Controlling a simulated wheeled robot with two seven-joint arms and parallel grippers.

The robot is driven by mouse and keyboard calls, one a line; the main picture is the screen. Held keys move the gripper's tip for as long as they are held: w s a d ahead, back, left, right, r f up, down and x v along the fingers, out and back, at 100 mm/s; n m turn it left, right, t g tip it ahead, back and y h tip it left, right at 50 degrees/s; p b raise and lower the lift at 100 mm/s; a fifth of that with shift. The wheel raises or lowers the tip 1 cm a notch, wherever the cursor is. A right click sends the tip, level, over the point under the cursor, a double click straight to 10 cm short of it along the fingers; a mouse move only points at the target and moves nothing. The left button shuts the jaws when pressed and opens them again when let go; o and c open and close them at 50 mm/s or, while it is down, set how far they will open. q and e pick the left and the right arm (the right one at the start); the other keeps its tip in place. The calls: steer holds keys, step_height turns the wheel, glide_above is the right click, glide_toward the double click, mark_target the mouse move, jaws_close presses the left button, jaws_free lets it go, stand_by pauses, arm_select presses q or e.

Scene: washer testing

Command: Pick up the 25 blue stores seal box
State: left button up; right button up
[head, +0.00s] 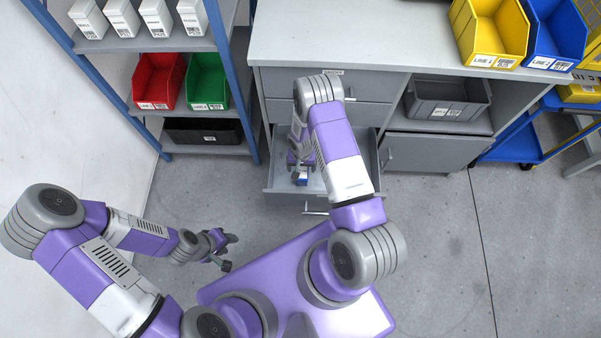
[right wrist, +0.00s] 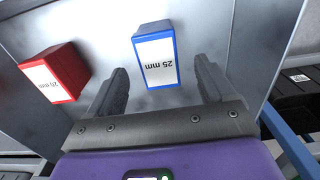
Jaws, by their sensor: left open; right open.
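The blue box (right wrist: 155,56), with a white label reading "25 mm", lies in the open drawer. In the right wrist view it is between and just beyond the fingertips of my right gripper (right wrist: 160,78), which is open. In the head view the blue box (head: 302,180) shows small below my right gripper (head: 301,164), partly hidden by it. I cannot tell whether the fingers touch it. My left gripper (head: 226,250) is open and empty, over the floor to the left of my base.
A red box (right wrist: 52,74) lies left of the blue one in the right wrist view. The open drawer (head: 283,198) has walls around both. A shelf with a red bin (head: 158,82) and a green bin (head: 207,82) stands left. A grey bin (head: 446,98) sits right of the drawers.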

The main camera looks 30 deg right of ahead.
mark_target(302, 171)
step_height(302, 171, down, 5)
steer(key=shift+d+f+b, duration=0.1)
steer(key=shift+d+b, duration=0.05)
steer(key=shift+b, duration=1.05)
steer(key=shift+c, duration=0.5)
steer(key=c, duration=1)
